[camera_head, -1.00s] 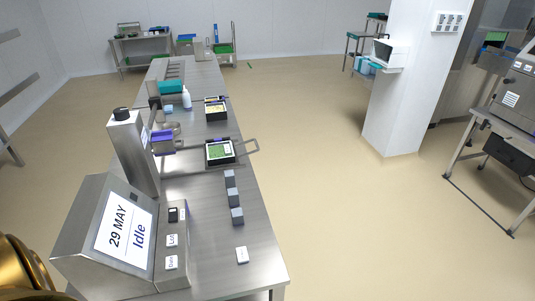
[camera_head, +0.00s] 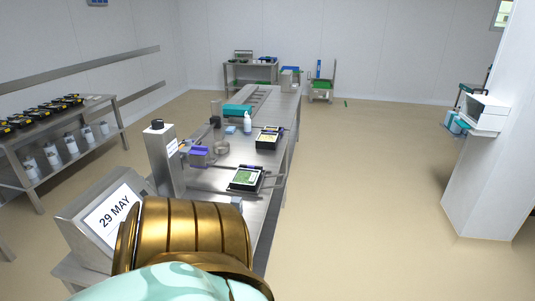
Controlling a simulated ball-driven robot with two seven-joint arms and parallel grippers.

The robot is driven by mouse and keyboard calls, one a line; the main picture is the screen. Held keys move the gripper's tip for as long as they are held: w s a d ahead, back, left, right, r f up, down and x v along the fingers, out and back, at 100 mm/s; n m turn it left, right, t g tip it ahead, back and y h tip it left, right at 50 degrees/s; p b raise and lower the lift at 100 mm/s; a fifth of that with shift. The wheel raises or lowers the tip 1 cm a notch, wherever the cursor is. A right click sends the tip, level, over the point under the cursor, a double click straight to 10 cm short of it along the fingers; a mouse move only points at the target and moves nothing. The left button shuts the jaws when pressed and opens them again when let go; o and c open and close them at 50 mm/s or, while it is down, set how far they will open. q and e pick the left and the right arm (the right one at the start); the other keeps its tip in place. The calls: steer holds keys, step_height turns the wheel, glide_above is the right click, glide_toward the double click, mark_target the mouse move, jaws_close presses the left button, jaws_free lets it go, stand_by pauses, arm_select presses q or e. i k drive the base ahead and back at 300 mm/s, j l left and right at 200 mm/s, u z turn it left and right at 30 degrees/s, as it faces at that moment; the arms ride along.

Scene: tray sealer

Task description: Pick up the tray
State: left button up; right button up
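A black tray (camera_head: 233,187) with a green top sits on the steel table, beside a wire handle at its right. A second black tray (camera_head: 260,144) with a yellowish top stands farther back on the same table. The task does not say which tray is meant. A large bronze and mint-green part of my own arm fills the lower middle and hides the near end of the table. Neither of my grippers can be made out in this view.
The sealer's screen (camera_head: 110,215) reads "29 MAY" at the near left, with a steel column (camera_head: 163,162) behind it. A side shelf (camera_head: 95,148) at the left holds several black items above pale containers. A white pillar (camera_head: 480,185) stands at the right. The floor (camera_head: 365,200) between is clear.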

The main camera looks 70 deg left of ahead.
mark_target(246, 177)
steer(key=i+u, duration=0.45)
steer(key=i+l+u, duration=0.2)
steer(key=i+u, duration=0.3)
steer(key=i+j+u, duration=0.15)
steer(key=i+u, duration=0.75)
steer(key=i+l+u, duration=0.2)
steer(key=i+u, duration=0.3)
